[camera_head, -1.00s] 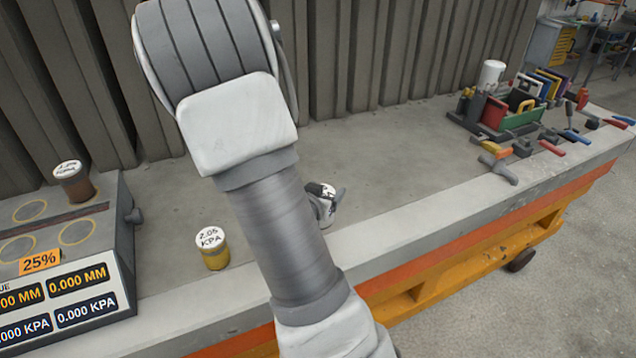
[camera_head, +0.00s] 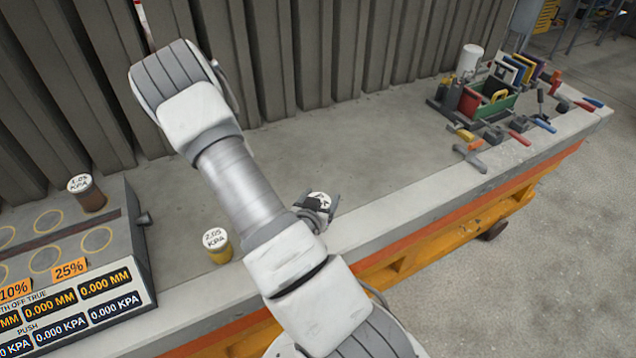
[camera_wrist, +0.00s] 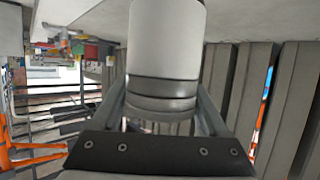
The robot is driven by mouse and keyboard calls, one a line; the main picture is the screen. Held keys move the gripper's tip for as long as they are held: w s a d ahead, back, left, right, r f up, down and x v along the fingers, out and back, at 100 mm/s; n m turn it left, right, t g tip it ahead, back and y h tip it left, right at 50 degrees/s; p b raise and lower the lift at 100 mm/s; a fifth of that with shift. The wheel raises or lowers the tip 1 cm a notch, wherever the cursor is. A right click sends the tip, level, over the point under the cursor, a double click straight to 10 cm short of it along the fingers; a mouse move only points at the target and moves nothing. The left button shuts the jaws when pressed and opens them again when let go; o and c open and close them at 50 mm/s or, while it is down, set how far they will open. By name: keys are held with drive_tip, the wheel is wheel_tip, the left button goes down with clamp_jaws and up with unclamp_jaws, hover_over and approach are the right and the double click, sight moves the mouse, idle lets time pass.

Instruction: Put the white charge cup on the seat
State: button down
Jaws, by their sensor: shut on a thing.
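My gripper (camera_head: 316,211) is shut on the white charge cup (camera_head: 319,199), over the front part of the grey bench, right of the yellow cup. The cup's round lid has dark lettering, partly covered by a finger. In the wrist view the white cup (camera_wrist: 167,42) has a grey lower band and sits between the fingers of my gripper (camera_wrist: 165,92). I cannot tell whether it touches the bench. At the left, a grey console (camera_head: 118,222) has several yellow ring-marked seats, such as one empty ring (camera_head: 97,239); which seat is meant is not clear.
A brown cup (camera_head: 90,200) stands on the console's back part. A tool caddy (camera_head: 492,104) and loose hand tools lie at the right. The bench middle is clear; a ribbed wall rises behind.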

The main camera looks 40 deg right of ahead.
drive_tip(key=shift+s+a+r+p, duration=0.2)
drive_tip(key=shift+s+r+p, duration=0.4)
drive_tip(key=shift+s+p, duration=0.35)
